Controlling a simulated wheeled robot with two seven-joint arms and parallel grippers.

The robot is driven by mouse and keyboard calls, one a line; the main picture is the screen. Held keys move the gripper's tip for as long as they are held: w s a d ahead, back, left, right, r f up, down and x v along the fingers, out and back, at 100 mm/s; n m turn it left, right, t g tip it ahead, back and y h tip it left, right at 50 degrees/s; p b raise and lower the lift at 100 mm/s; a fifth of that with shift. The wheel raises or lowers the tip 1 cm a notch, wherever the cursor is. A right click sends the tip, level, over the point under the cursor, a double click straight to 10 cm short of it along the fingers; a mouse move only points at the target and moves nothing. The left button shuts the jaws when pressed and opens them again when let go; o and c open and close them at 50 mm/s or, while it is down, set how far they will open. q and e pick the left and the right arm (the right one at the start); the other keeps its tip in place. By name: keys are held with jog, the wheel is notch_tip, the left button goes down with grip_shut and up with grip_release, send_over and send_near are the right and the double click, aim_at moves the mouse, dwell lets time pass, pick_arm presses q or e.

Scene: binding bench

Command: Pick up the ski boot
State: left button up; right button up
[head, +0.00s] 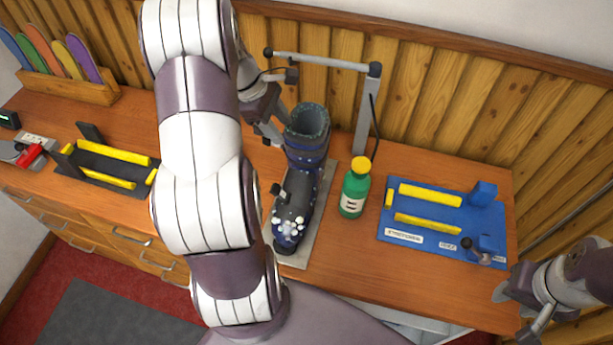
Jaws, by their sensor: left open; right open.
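The dark blue ski boot (303,178) stands upright on a light grey plate (325,185) near the middle of the bench, its open cuff toward the wall and its toe toward me. Pale round spots show on its toe. My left gripper (276,130) is open just left of the boot's cuff; part of it is hidden behind my own arm, and I cannot tell whether it touches the boot. My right gripper (517,312) is open and empty at the lower right, beyond the bench's front right corner, far from the boot.
A green bottle (354,190) with a yellow cap stands close right of the boot. A grey post with a horizontal bar (325,63) rises behind. A blue fixture (415,238) lies right, a black-yellow fixture (110,170) left. Coloured skis (40,48) stand in a wooden rack.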

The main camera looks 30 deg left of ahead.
aim_at(300, 136)
pick_arm(q)
jog(key=w+d+f+p, duration=0.1)
jog(key=f, duration=0.1)
jog(key=w+d+f+p, duration=0.2)
jog(key=shift+w+d+f, duration=0.2)
jog(key=shift+f, duration=0.1)
notch_tip(300, 136, down, 2)
jog(key=shift+s+d+f+p, duration=0.1)
jog(key=shift+f+p, duration=0.1)
jog(key=shift+p, duration=0.15)
jog(key=shift+s+f, duration=0.1)
jog(key=shift+s, duration=0.15)
jog(key=shift+w+d, duration=0.1)
jog(key=shift+w, duration=0.25)
grip_shut()
jog(key=shift+s, duration=0.1)
pick_arm(e)
jog(key=r, duration=0.1)
jog(key=w+r, duration=0.1)
jog(key=shift+w+d+r, duration=0.3)
jog(key=shift+d+r, duration=0.05)
jog(key=shift+d, duration=0.05)
